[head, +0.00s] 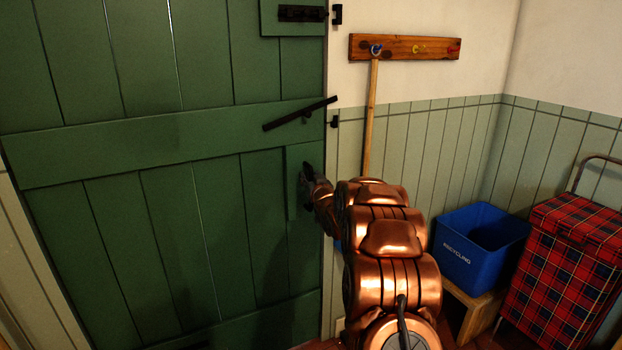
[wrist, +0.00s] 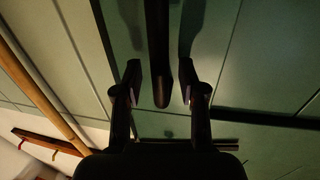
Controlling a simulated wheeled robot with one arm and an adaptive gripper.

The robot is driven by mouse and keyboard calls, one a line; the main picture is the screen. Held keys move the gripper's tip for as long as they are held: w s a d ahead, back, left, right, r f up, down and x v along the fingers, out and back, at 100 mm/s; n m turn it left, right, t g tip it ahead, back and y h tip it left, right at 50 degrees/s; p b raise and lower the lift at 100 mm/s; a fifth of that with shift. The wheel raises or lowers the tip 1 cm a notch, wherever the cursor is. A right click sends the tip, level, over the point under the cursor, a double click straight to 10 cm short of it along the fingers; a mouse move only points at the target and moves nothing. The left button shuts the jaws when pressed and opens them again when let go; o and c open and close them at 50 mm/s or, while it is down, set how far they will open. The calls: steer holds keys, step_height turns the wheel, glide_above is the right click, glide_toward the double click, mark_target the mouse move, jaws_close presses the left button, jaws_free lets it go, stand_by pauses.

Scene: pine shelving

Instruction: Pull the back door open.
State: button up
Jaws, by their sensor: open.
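The green plank back door (head: 215,200) fills the left of the head view and looks closed against its frame. A dark latch bar (head: 300,114) on it tilts, its right end raised above a small catch (head: 333,123) on the frame. My gripper (head: 308,178) is at the door's right edge, below the latch bar. In the wrist view, my gripper (wrist: 160,75) is open, one finger on each side of a dark upright handle (wrist: 159,60); gaps show on both sides. In the head view the handle is hard to tell from my dark fingers.
A black bolt (head: 301,13) sits high on the door, its end short of the bracket (head: 337,14). A peg rail (head: 404,47) with a wooden pole (head: 370,120), a blue recycling box (head: 478,245) on a wooden stand (head: 470,303) and a tartan trolley (head: 565,260) stand right.

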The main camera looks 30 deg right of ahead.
steer(key=shift+c, duration=0.3)
jaws_close()
stand_by(0.4)
